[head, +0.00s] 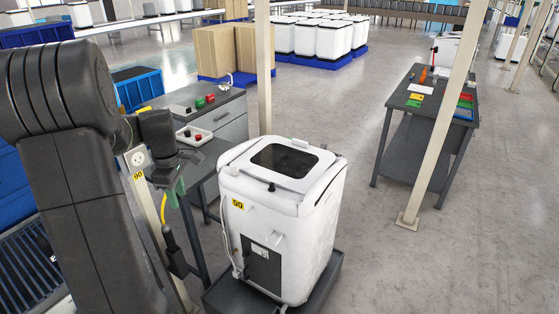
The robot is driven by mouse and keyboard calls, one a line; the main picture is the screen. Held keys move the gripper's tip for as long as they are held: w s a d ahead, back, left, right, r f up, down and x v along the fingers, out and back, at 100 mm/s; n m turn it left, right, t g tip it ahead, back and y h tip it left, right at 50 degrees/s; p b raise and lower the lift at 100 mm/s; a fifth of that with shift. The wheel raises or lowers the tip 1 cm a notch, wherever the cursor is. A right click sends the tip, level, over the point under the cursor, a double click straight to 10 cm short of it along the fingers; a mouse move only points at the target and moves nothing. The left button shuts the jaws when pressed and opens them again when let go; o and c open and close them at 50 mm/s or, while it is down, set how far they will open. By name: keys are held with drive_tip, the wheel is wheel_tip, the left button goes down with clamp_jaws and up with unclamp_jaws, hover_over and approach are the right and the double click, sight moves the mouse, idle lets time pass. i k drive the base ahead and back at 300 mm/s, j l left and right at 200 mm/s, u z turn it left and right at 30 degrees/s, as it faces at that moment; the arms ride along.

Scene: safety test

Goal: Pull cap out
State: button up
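My gripper (175,189) is at the left, at the end of my dark arm, pointing down with greenish fingertips. It is beside a post with a white outlet (138,159) and left of the white washer-like machine (285,225). The fingers are small and partly hidden, so I cannot tell whether they hold anything. A yellow cable (163,210) hangs just below the gripper, with a dark connector-like piece (173,250) lower down. A small dark knob (271,187) sits at the front edge of the machine's top. I cannot tell which piece is the cap.
The machine stands on a dark base (325,280). A grey workbench (228,119) with red and green buttons is behind the gripper. A dark table (405,150) with coloured trays stands at the right, behind a pale post (440,125). The floor between machine and table is clear.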

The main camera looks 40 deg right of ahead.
sight(234, 167)
drive_tip(key=i+l+z, duration=0.1)
drive_tip(key=i+z, duration=0.35)
drive_tip(key=i+j+z, duration=0.1)
drive_tip(key=i+z, duration=0.35)
drive_tip(key=i, duration=0.1)
